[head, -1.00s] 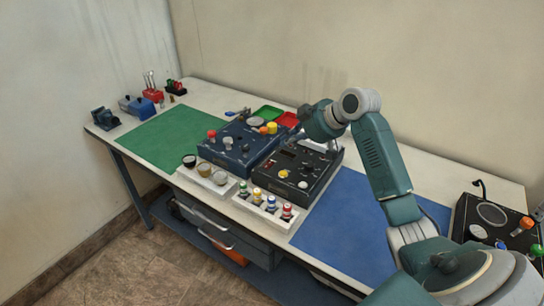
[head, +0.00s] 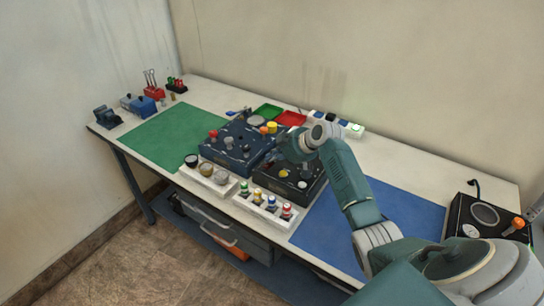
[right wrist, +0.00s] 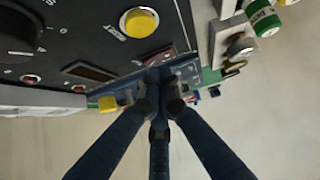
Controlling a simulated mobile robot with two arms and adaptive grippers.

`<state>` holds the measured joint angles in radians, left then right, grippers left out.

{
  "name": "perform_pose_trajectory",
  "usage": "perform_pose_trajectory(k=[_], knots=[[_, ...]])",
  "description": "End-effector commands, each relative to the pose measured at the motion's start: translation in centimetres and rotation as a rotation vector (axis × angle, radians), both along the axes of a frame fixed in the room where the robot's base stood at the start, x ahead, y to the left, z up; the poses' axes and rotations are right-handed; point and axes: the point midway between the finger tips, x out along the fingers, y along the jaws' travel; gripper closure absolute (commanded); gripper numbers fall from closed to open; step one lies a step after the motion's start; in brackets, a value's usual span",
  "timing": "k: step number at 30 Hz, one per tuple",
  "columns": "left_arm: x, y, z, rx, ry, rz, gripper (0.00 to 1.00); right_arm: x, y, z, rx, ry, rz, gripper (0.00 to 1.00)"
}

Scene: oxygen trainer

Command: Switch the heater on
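No label reading "heater" can be made out, so I cannot tell which control belongs to it. A black control box (head: 307,192) stands right of a blue control box (head: 222,150) on the bench. My right gripper (head: 278,152) is over the back of the black box, near the blue one; its fingertips are hard to see there. In the right wrist view its three dark fingers (right wrist: 162,85) come together at the tips, shut with nothing visible between them. Beyond them are a black panel (right wrist: 85,30) with a yellow RESET button (right wrist: 139,22), a dark knob (right wrist: 15,35) and a yellow part (right wrist: 107,104). Contact cannot be told. My left gripper is out of view.
A white strip (head: 362,134) with a green-lit part stands behind my right arm. Green (head: 267,111) and red (head: 291,118) trays lie behind the boxes. White racks of small parts (head: 240,200) line the front. A blue mat (head: 330,230) is clear beside my arm.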

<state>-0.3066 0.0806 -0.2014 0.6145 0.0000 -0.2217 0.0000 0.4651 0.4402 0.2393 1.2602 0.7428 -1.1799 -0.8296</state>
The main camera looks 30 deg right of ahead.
Motion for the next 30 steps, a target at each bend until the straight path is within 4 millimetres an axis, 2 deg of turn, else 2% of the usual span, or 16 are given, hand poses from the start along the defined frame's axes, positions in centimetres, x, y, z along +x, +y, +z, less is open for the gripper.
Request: perform_pose_trajectory(k=[5,9,11,20,30], knots=[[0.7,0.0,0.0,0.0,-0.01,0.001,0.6,0.0,0.0,-0.1,0.0,0.0,0.0,1.0],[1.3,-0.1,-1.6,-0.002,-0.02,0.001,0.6,0.2,-0.7,-1.4,0.014,0.008,-0.002,1.0],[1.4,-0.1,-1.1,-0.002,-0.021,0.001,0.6,0.2,-0.4,-0.9,0.027,0.011,0.001,1.0],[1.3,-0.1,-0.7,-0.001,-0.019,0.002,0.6,0.1,-0.1,-0.8,0.026,0.013,0.002,1.0],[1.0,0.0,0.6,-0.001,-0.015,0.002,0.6,-0.5,1.2,-0.7,0.027,0.015,0.003,1.0]])
